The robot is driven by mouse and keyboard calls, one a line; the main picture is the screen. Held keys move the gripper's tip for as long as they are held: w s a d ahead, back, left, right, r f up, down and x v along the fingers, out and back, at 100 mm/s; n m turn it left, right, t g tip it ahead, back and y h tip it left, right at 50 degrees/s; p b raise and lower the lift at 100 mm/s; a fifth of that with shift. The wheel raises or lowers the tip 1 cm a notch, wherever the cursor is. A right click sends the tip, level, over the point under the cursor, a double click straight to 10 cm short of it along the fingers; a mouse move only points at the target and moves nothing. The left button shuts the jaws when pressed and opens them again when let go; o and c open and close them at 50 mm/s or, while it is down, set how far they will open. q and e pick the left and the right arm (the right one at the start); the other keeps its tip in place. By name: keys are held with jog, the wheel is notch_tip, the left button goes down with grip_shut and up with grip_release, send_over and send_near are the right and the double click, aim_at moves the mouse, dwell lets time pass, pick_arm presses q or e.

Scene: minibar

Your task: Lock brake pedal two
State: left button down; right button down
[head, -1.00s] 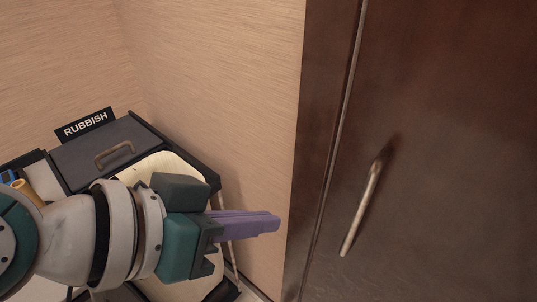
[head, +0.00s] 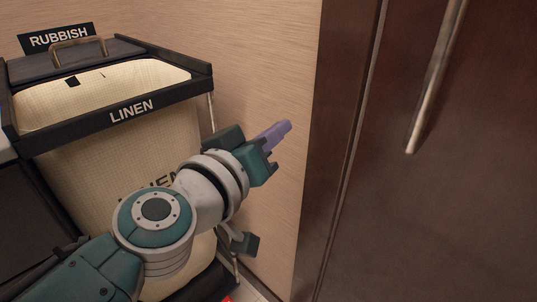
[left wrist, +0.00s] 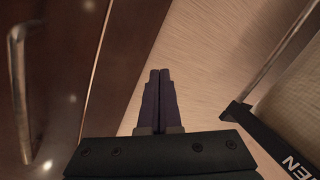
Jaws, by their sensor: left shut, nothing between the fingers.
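No brake pedal can be made out for certain. A small red piece (head: 228,298) shows at the bottom edge of the head view, by the foot of the cart; I cannot tell if it is a pedal. The cart has a cream bag (head: 85,165) marked LINEN under a black rim (head: 150,104). My left gripper (head: 284,128) is shut and empty, its purple fingers together, in front of the wood-grain wall and right of the cart. The fingers also show closed in the left wrist view (left wrist: 159,80). My left arm hides part of the bag. My right gripper is out of view.
A dark brown door (head: 460,200) with a long metal handle (head: 436,80) stands at the right. The pale wall (head: 270,60) meets it behind my gripper. A RUBBISH lid with a handle (head: 78,47) is at the back left. A narrow floor strip shows below.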

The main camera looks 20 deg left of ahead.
aim_at(222, 301)
pick_arm(q)
jog(key=a+f+n+g+y+b, duration=0.25)
jog(key=f+b, duration=0.75)
jog(key=f, duration=0.5)
jog(key=s+a+f+n+g+y+b, duration=0.1)
jog(key=a+f+n+g+y+b, duration=0.2)
jog(key=f+b, duration=1)
jog(key=a+f+n+g+y+b, duration=0.3)
jog(key=f+b, duration=0.5)
jog(key=f, duration=0.9)
jog(key=s+f+n+g+y+b, duration=0.1)
jog(key=s+f+g+b, duration=0.2)
jog(key=s+f+b, duration=0.2)
notch_tip(222, 301, down, 8)
jog(key=b, duration=0.3)
jog(key=shift+r+b, duration=0.2)
jog(key=shift+b, duration=0.2)
